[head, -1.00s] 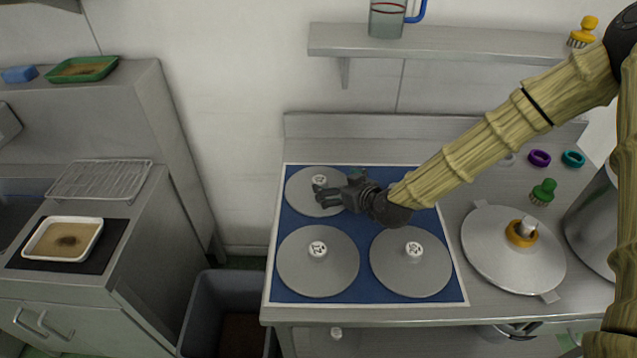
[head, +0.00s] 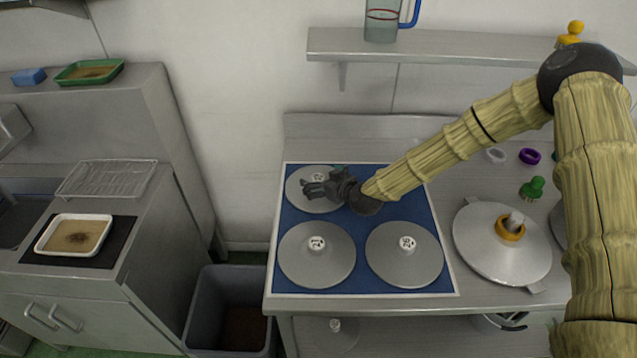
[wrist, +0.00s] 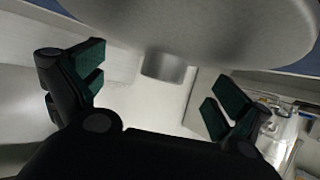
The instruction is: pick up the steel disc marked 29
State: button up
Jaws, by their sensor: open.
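Three grey steel discs, each with a white-topped knob, lie on a blue mat (head: 362,281) with a white border: one at the back left (head: 300,200), one at the front left (head: 317,268) and one at the front right (head: 404,267). Their knob marks are too small to read surely. My gripper (head: 312,188) is open over the back left disc, close in front of its knob, and hides part of it. In the wrist view a grey disc (wrist: 215,22) fills the top, and its knob (wrist: 163,67) shows between the spread fingers (wrist: 155,92), with no contact visible.
A large lid with an orange-collared knob (head: 478,250) lies right of the mat, near a green brush (head: 532,189) and a purple ring (head: 529,156). A shelf (head: 450,48) hangs above. A grey bin (head: 207,312) stands left of the bench.

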jog(key=shift+a+r, duration=0.1)
jog(key=shift+a, duration=0.1)
jog(key=shift+w, duration=0.1)
jog(key=shift+c, duration=0.6)
jog(key=c, duration=2.1)
